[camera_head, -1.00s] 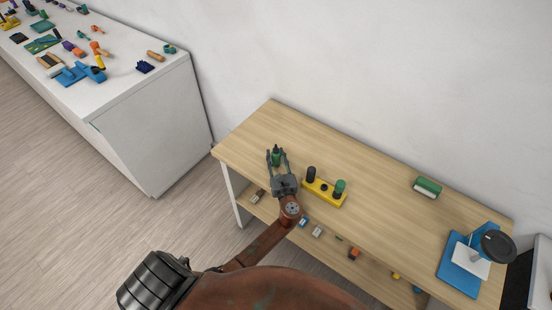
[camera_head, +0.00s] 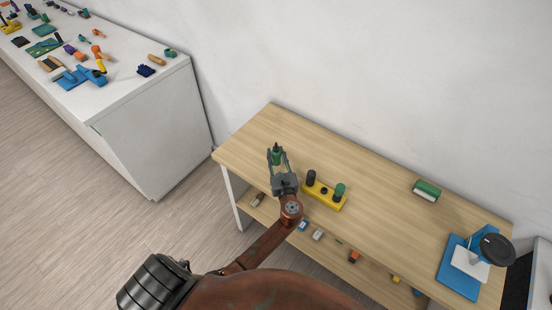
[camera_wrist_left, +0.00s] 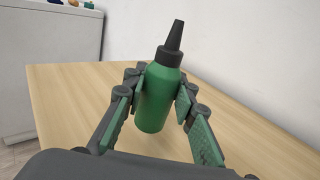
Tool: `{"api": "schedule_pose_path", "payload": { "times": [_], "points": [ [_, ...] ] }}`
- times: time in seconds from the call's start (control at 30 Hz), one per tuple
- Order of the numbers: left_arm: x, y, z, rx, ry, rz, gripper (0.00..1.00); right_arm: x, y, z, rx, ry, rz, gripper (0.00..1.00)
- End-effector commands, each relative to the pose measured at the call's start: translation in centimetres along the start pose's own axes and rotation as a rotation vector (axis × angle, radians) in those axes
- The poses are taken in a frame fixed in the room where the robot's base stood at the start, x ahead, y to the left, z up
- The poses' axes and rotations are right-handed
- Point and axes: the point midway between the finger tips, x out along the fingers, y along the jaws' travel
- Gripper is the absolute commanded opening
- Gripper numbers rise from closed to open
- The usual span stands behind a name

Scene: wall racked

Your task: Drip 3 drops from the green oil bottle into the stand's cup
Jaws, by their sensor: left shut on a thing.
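The green oil bottle (camera_wrist_left: 155,102) has a black cap and a tapered black nozzle that points up. It stands between the fingers of my left gripper (camera_wrist_left: 158,88), which are shut on its sides. In the head view the bottle (camera_head: 277,157) is over the left part of the wooden table; I cannot tell if its base touches the top. A stand with a blue base (camera_head: 455,283) and a white block (camera_head: 467,262) is at the table's right end. A dark round piece (camera_head: 497,248) sits high on it; I cannot make out the cup's opening.
A yellow holder (camera_head: 322,197) with a black piece (camera_head: 311,177) and a green piece (camera_head: 340,190) stands right of my gripper. A green-and-white block (camera_head: 427,190) lies farther right. Small items sit on the lower shelf. A white counter (camera_head: 150,120) with tools is at left.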

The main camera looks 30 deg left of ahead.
Motion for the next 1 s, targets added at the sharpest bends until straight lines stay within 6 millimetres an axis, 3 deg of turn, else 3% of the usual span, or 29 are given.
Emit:
{"api": "schedule_pose_path", "payload": {
  "times": [0.27,0.4,0.6,1.0],
  "points": [
    [-4.7,2.6,6.5,-0.007,0.000,0.001,0.00,-2.1,0.1,-0.8,-0.001,0.010,0.001,0.45],
    [-7.8,4.4,7.7,-0.002,0.002,0.000,0.00,-2.3,0.2,-0.8,-0.001,0.010,0.002,0.45],
    [-10.8,6.0,9.1,-0.001,0.001,0.002,0.00,-2.6,0.3,-0.8,-0.001,0.011,0.002,0.45],
    [-12.2,6.8,9.9,0.000,0.000,0.001,0.00,-2.7,0.4,-0.8,-0.002,0.010,0.004,0.45]
  ]
}}
